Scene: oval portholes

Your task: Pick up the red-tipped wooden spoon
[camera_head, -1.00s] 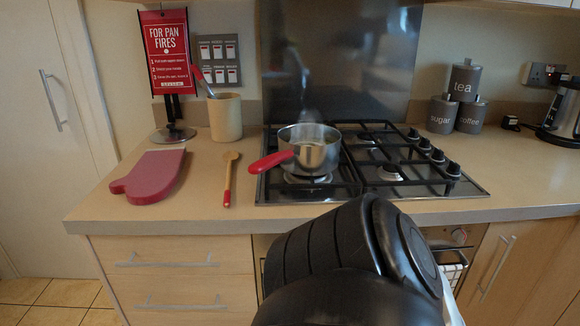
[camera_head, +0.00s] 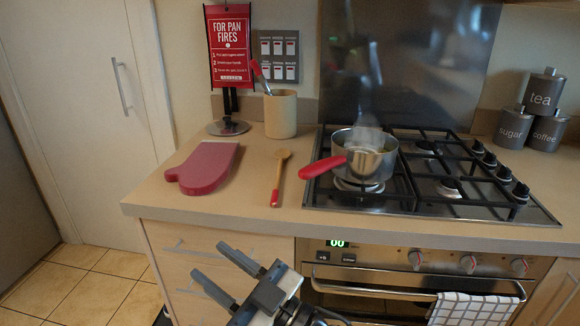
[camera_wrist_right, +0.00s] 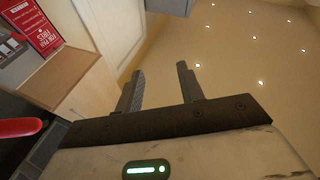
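The wooden spoon (camera_head: 279,180) with a red-tipped handle lies flat on the counter (camera_head: 250,205). Its bowl points to the back and its red end to the front edge. It lies between the red oven mitt and the hob. My right gripper (camera_head: 247,255) is in front of the drawers, below the counter's edge and apart from the spoon. Its two fingers are spread with nothing between them. The right wrist view also shows the open, empty fingers (camera_wrist_right: 160,88), tilted toward the ceiling and wall; the spoon is not visible there. My left gripper is not in view.
A red oven mitt (camera_head: 205,167) lies left of the spoon. A steaming pan (camera_head: 365,155) stands on the hob (camera_head: 455,205), its red handle reaching toward the spoon. A utensil pot (camera_head: 281,115) stands behind. A checked towel (camera_head: 473,309) hangs on the oven.

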